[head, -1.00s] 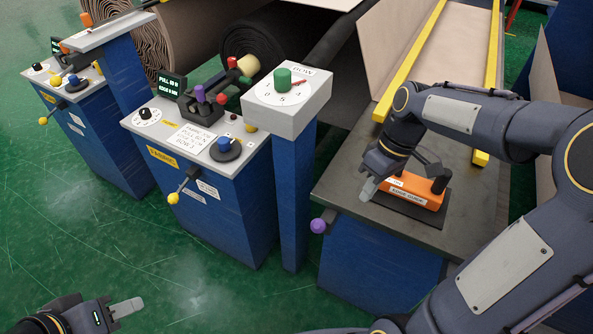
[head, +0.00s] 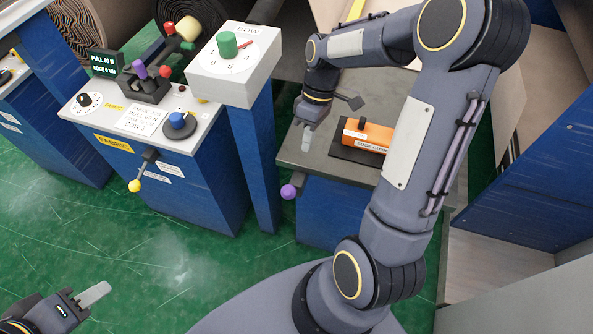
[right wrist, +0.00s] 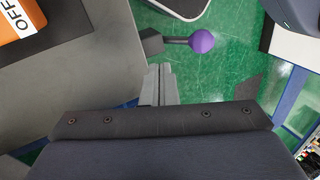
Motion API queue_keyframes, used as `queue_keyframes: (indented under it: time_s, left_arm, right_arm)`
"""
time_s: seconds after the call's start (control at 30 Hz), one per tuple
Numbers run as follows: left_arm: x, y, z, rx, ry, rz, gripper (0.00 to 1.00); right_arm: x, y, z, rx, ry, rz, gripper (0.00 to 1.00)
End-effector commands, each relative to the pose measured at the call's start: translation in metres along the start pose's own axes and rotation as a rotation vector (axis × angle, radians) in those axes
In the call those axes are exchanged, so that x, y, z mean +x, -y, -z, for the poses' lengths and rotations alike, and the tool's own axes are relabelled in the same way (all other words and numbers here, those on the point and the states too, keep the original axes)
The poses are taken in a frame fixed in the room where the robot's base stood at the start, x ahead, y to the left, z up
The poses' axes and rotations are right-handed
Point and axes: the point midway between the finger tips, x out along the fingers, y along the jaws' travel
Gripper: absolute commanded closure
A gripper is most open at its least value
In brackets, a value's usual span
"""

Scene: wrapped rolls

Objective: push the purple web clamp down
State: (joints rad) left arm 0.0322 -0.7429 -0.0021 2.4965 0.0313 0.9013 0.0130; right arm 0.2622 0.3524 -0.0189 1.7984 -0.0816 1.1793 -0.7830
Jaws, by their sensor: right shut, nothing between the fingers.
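The purple web clamp (head: 289,191) shows as a ball-ended lever on the left side of the grey-topped blue stand, just below the edge of its top. In the right wrist view the purple ball (right wrist: 202,41) sticks out to the right from a dark mount over the green floor. My right gripper (head: 307,143) is shut and empty, above the ball in the head view and not touching it. Its fingers (right wrist: 159,82) lie below and left of the ball in the right wrist view. My left gripper (head: 94,293) is low at the left, far from the clamp; its opening is unclear.
An orange OFF box (head: 367,136) sits on the grey top (head: 305,160), partly behind my right arm. A white BOW box (head: 234,65) on a blue post stands left of the clamp. A console (head: 150,115) carries levers, one with another purple knob (head: 139,70).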

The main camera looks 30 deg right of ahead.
Motion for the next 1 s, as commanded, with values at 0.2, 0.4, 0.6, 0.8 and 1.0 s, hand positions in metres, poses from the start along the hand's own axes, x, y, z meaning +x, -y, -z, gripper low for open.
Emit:
queue_keyframes:
  time_s: [0.2,0.4,0.6,0.8,1.0]
  left_arm:
    - [-0.004,-0.002,0.002,0.0,0.0,0.0,0.64]
    - [-0.011,-0.005,0.006,0.0,0.0,0.0,0.64]
    - [-0.014,-0.006,0.007,0.0,0.0,0.0,0.64]
    - [-0.014,-0.006,0.007,0.0,0.0,0.0,0.64]
    - [-0.014,-0.006,0.007,0.0,0.0,0.0,0.64]
  right_arm:
    - [0.049,0.001,-0.001,0.0,0.005,0.005,1.0]
    - [0.069,0.021,-0.001,-0.003,0.002,0.001,1.0]
    - [0.076,0.035,-0.001,0.0,0.001,0.0,1.0]
    - [0.078,0.037,0.0,0.001,0.0,-0.001,1.0]
    - [0.078,0.037,0.0,0.0,0.0,-0.001,1.0]
